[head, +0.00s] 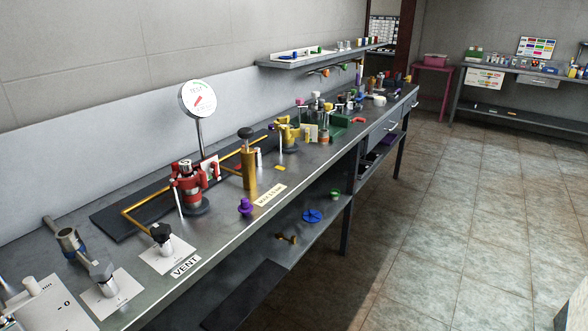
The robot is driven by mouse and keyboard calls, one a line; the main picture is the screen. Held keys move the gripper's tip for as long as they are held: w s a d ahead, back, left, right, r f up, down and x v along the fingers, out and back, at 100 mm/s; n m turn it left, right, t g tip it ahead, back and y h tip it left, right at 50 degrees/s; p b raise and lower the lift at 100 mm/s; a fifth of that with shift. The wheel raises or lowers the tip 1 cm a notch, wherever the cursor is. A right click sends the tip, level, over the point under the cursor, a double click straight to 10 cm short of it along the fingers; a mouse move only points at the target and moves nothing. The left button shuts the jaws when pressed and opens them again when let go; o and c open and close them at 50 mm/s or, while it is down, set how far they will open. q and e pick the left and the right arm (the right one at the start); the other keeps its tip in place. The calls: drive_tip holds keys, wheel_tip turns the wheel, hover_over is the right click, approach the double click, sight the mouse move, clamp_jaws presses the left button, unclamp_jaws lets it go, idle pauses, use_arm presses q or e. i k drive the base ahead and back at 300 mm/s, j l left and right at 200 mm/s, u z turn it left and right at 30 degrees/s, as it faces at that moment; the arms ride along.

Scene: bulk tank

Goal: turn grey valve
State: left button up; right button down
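No thing in the head view is clearly marked as the grey valve. A valve with a grey faceted knob (102,269) stands on a white plate at the front left of the bench. A valve with a black knob (161,233) stands on another white plate beside the VENT label (185,266). A brass column valve (249,165) with a dark grey round knob on top stands further back. Neither of my grippers is in view.
A long grey metal bench (235,225) runs from front left to back right. A dial gauge (198,100) on a post, a red fitting (188,185) and a yellow fitting (288,133) stand on it. Tiled floor (450,220) to the right is clear.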

sight(100, 270)
drive_tip(key=u, duration=1.25)
